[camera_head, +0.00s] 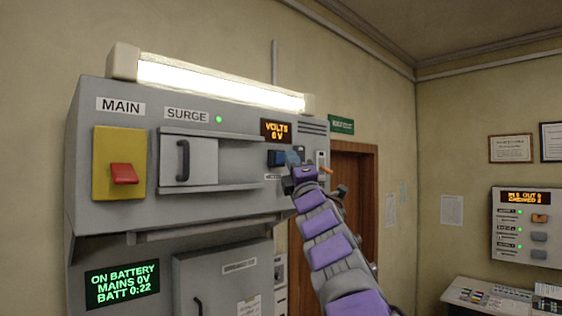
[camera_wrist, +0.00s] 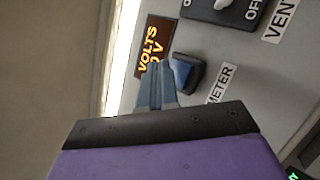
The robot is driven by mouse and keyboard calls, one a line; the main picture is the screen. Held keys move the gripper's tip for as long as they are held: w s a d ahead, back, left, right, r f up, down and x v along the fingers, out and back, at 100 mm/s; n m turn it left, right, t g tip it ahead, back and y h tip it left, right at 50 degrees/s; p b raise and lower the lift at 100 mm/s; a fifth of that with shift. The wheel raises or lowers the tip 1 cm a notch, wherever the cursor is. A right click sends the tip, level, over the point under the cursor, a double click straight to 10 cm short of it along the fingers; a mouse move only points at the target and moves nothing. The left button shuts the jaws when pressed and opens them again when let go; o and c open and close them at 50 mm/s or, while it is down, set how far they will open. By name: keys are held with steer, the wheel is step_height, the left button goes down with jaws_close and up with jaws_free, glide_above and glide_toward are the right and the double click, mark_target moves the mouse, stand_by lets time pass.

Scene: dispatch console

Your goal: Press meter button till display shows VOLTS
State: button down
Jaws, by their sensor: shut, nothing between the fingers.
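The meter display (camera_head: 276,131) on the grey cabinet reads VOLTS 0 V in orange. It also shows in the wrist view (camera_wrist: 151,48). The blue meter button (camera_head: 275,158) sits just below the display. In the wrist view the button (camera_wrist: 186,72) is right beside my fingertips, with the METER label close to it. My gripper (camera_head: 292,157) is shut and empty, its fingers pointing at the panel beside the button. In the wrist view the gripper (camera_wrist: 155,72) overlaps part of the display. I cannot tell whether the fingers touch the button.
A red switch (camera_head: 124,174) on a yellow plate, marked MAIN, is at left. A SURGE compartment (camera_head: 189,160) with a handle sits beside it. A green-text screen (camera_head: 122,284) reads ON BATTERY, MAINS 0V. A VENT switch (camera_wrist: 224,6) is near the fingers. Another panel (camera_head: 526,228) hangs at right.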

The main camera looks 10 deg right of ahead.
steer(key=shift+w, duration=0.1)
steer(key=s+d, duration=0.1)
steer(key=s, duration=0.1)
steer(key=s+d, duration=0.2)
steer(key=shift+s, duration=0.1)
stand_by(0.5)
stand_by(0.4)
